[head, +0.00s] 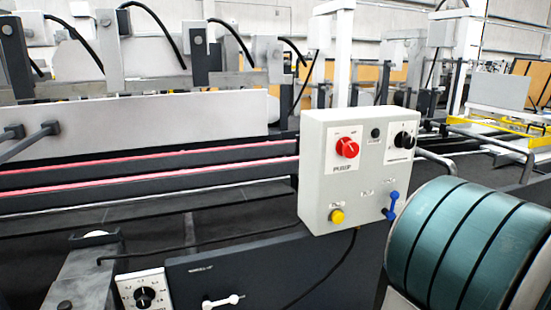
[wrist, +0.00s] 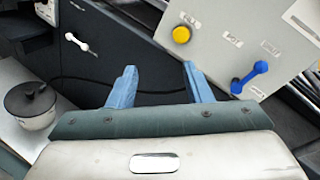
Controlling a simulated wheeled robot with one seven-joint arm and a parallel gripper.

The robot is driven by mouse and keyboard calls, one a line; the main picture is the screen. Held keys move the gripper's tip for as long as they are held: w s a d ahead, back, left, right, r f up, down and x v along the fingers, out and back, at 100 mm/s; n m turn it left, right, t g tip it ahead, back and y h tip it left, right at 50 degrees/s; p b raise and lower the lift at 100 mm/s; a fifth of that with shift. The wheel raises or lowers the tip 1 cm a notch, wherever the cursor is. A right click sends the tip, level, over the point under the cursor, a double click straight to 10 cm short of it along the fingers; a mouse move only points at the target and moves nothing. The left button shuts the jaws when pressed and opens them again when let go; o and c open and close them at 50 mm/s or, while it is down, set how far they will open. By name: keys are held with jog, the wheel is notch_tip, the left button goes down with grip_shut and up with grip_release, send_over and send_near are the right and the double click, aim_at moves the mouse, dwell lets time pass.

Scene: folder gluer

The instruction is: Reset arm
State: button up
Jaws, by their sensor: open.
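My gripper (wrist: 159,68) shows in the wrist view with its two blue fingers spread apart. Nothing is between them, and they touch nothing that I can see. Beyond the fingers is a grey control box (wrist: 225,35) with a yellow button (wrist: 181,34) and a blue lever (wrist: 249,77). The right finger appears near the box's lower edge in the picture; I cannot tell the gap. In the head view, the same control box (head: 322,205) also has a red knob (head: 347,147) and a black knob (head: 404,140).
A dark machine panel with a white handle (head: 222,301) is below the box, beside a black dial (head: 145,297). A dark-lidded pot (wrist: 32,105) stands at left in the wrist view. Long machine rails with red strips (head: 150,183) run behind. A black cable hangs below the box.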

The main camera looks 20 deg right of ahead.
jog(key=w+a+n+g+y+p, duration=0.25)
jog(key=a+n+g, duration=0.3)
jog(key=a, duration=0.45)
jog(key=w+a+n+g+y+p, duration=0.1)
jog(key=w+a+n+g+p, duration=0.15)
jog(key=a+n+g, duration=0.55)
jog(key=s+a+r+n+h+p, duration=0.2)
jog(key=a+n+h+p, duration=0.1)
jog(key=a+n, duration=0.3)
jog(key=s+a+r+n+h+p, duration=0.2)
jog(key=a+n+h+p, duration=0.2)
jog(key=a+n, duration=0.2)
jog(key=shift+n+t+h, duration=0.35)
jog(key=shift+n, duration=0.3)
jog(key=shift+a, duration=0.1)
